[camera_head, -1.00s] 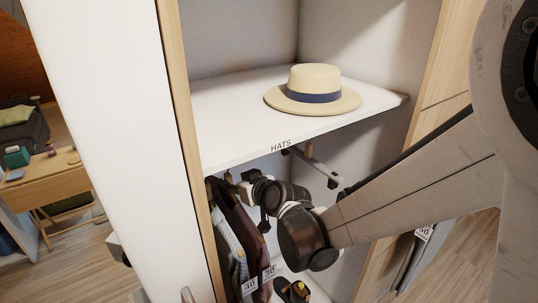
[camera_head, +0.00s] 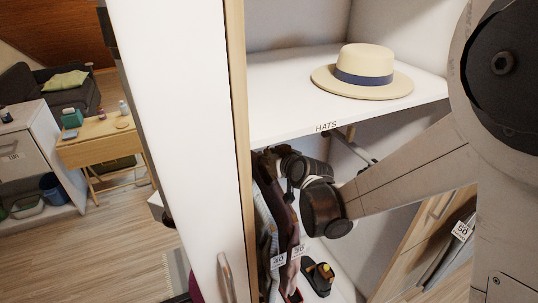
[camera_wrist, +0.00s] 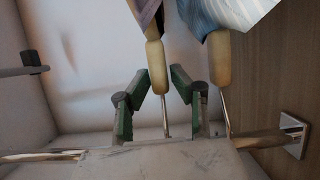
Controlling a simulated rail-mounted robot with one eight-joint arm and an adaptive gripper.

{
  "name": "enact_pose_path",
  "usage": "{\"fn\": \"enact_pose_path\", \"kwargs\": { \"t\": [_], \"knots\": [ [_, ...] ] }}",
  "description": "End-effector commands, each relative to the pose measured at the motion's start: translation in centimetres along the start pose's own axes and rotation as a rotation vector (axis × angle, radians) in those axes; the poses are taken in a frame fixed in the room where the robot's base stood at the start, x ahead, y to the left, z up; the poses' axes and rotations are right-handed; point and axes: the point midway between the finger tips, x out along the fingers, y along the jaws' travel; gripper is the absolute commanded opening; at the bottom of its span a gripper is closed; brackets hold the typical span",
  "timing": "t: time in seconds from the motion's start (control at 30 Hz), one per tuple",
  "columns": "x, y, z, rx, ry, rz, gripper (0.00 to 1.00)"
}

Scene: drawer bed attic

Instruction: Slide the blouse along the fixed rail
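Garments hang under the hat shelf in the head view: a dark maroon garment (camera_head: 284,208) and a blue-grey striped one (camera_head: 266,233) to its left. Which one is the blouse is not marked. In the wrist view, the wooden hanger neck (camera_wrist: 155,65) of a dark purplish garment (camera_wrist: 147,12) lies between the green finger pads of my gripper (camera_wrist: 161,86), its metal hook running down. The fingers are drawn in close around the neck; contact is unclear. The striped garment (camera_wrist: 228,12) hangs on a second hanger to the right. A metal rail (camera_wrist: 258,138) crosses low in the wrist view, partly hidden by my gripper.
A straw hat (camera_head: 365,72) sits on the white shelf (camera_head: 285,95) above my arm. The white wardrobe side (camera_head: 175,110) stands left of the garments. Shoes (camera_head: 318,277) lie below. Another dark bar end (camera_wrist: 32,60) shows at left in the wrist view.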

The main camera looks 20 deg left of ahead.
Motion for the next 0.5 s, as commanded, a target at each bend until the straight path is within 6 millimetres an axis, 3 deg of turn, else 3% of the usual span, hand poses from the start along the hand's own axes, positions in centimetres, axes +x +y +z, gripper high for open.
{"fn": "enact_pose_path", "kwargs": {
  "t": [0.03,0.13,0.5],
  "knots": [
    [-0.01,0.00,0.00,0.000,0.000,0.000,0.14],
    [-0.01,0.00,-0.01,0.000,0.000,0.000,0.01],
    [-0.01,0.51,0.00,0.002,0.000,0.001,0.00]
  ]
}}
